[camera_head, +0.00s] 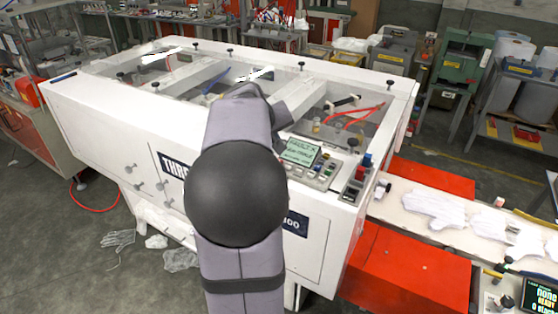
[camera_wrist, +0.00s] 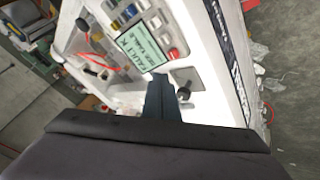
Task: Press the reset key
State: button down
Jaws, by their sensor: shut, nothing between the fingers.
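The control panel (camera_head: 313,162) is on the near right part of the white machine (camera_head: 110,110). Its green screen (camera_head: 301,150) shows a fault message; the screen also shows in the wrist view (camera_wrist: 143,47). Several small coloured keys (camera_head: 326,172) sit beside the screen, and a red key (camera_wrist: 174,53) shows near it in the wrist view. I cannot read the key labels, so I cannot tell which is the reset key. My gripper (camera_wrist: 161,80) is shut and empty, its dark fingertips over the panel close to the screen's edge. In the head view my arm hides it.
A black-knobbed stick (camera_wrist: 184,94) on a grey plate stands just right of my fingers in the wrist view. Red and blue blocks (camera_head: 362,168) stand at the machine's right corner. A conveyor with white gloves (camera_head: 435,205) runs off to the right.

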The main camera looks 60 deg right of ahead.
jog(key=shift+n+h, duration=0.6)
jog(key=shift+h, duration=0.1)
jog(key=r, duration=0.1)
jog(key=d+r, duration=0.2)
jog(key=shift+w+d+r, duration=0.15)
jog(key=shift+w+r, duration=0.1)
jog(key=shift+r, duration=0.05)
jog(key=shift+f, duration=0.15)
notch_tip(320, 180, down, 9)
jog(key=b, duration=0.7)
jog(key=shift+r, duration=0.2)
jog(key=shift+f+b, duration=0.15)
jog(key=shift+b, duration=0.2)
dwell(0.9)
jog(key=shift+f+b, duration=0.25)
jog(key=shift+b, duration=0.05)
